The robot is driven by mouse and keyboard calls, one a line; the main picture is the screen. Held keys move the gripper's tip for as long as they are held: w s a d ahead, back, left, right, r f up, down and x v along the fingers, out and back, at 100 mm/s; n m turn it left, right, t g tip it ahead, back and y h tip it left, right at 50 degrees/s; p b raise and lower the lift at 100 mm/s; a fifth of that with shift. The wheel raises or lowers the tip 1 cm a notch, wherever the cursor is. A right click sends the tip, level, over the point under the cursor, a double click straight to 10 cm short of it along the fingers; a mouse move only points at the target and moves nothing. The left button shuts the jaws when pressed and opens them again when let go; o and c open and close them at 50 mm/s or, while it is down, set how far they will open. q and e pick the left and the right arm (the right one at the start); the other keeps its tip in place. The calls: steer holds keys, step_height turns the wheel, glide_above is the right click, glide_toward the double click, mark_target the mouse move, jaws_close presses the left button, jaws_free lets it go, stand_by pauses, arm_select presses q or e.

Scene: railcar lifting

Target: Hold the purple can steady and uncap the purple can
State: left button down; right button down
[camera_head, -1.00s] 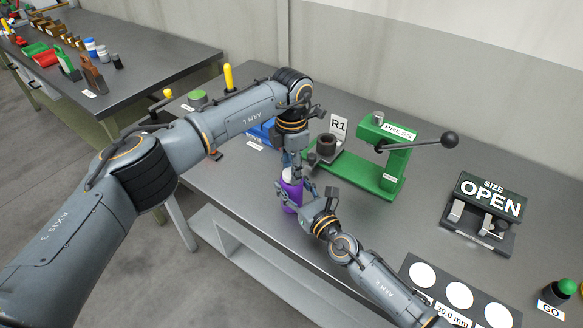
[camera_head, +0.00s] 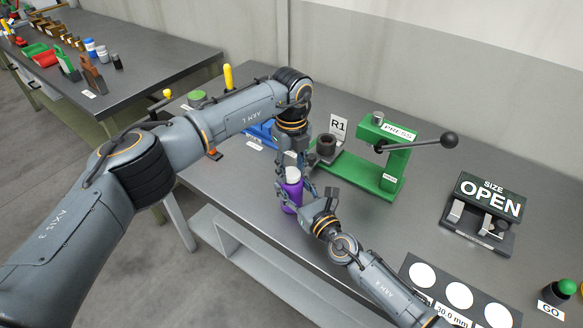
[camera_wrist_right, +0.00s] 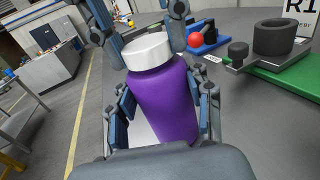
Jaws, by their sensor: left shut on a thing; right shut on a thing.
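The purple can (camera_head: 291,194) stands upright near the table's front edge, below my left arm. Its white cap (camera_head: 292,174) sits on its top. My right gripper (camera_wrist_right: 163,108) is shut around the purple body, one finger on each side in the right wrist view. My left gripper (camera_head: 291,168) points down from above and is shut on the white cap, with its fingers on either side. In the right wrist view the cap (camera_wrist_right: 147,51) rests on the can with no clear gap.
A green press (camera_head: 385,165) with a lever stands right of the can, beside a dark cylinder (camera_head: 327,145) and the R1 sign (camera_head: 338,127). A blue item (camera_head: 262,132) lies behind my left arm. The OPEN size sign (camera_head: 490,200) and a white-circle board (camera_head: 458,295) are further right.

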mark_target(292, 172)
arm_select(q)
steer(key=shift+r, duration=0.2)
arm_select(e)
steer(key=shift+f, duration=0.15)
stand_by(0.3)
arm_select(q)
steer(key=shift+r, duration=0.9)
steer(key=shift+r, duration=0.1)
steer(key=shift+r, duration=1.95)
arm_select(e)
steer(key=shift+c, duration=2.4)
jaws_free()
steer(key=shift+s, duration=0.1)
